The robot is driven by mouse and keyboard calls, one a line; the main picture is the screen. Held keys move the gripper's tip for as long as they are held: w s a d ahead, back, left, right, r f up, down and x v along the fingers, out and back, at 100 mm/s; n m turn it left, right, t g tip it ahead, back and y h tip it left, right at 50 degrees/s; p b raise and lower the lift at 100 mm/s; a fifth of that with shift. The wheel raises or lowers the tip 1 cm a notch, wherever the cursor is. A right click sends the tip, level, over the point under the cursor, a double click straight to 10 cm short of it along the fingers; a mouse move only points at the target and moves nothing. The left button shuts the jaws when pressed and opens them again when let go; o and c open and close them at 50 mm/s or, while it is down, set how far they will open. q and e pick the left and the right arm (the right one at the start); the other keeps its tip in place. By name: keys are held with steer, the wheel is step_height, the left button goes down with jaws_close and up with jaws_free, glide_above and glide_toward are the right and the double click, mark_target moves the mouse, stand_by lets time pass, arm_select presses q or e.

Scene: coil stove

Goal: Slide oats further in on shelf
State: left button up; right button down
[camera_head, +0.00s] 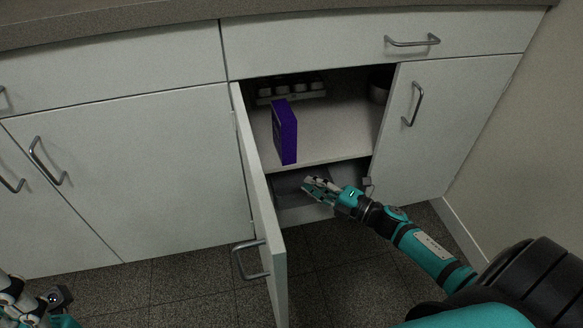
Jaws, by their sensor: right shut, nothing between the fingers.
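A purple box (285,132), which I take to be the oats, stands upright on the cabinet's upper shelf (338,143), close to the shelf's front edge and toward its left side. My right gripper (306,186) is shut and empty. In the picture it shows below the shelf's front edge, to the lower right of the box and apart from it. My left gripper (30,302) shows only in part at the lower left corner, far from the cabinet opening. I cannot tell whether its fingers are open.
The open cabinet door (262,215) swings out left of the opening. An egg-carton-like item (291,90) sits at the shelf's back, and a round dark item (379,88) at its back right. A grey object (290,194) lies in the lower compartment. The shelf's middle is clear.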

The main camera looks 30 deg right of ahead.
steer(key=w+b, duration=0.1)
steer(key=w, duration=0.1)
steer(key=w+a+b, duration=0.1)
steer(key=w, duration=0.2)
steer(key=w+b, duration=0.1)
steer(key=w, duration=0.2)
steer(key=shift+w+a+f, duration=0.15)
steer(key=shift+w+a, duration=0.1)
steer(key=shift+a, duration=0.15)
steer(key=shift+w+d, duration=0.1)
steer(key=shift+w, duration=0.25)
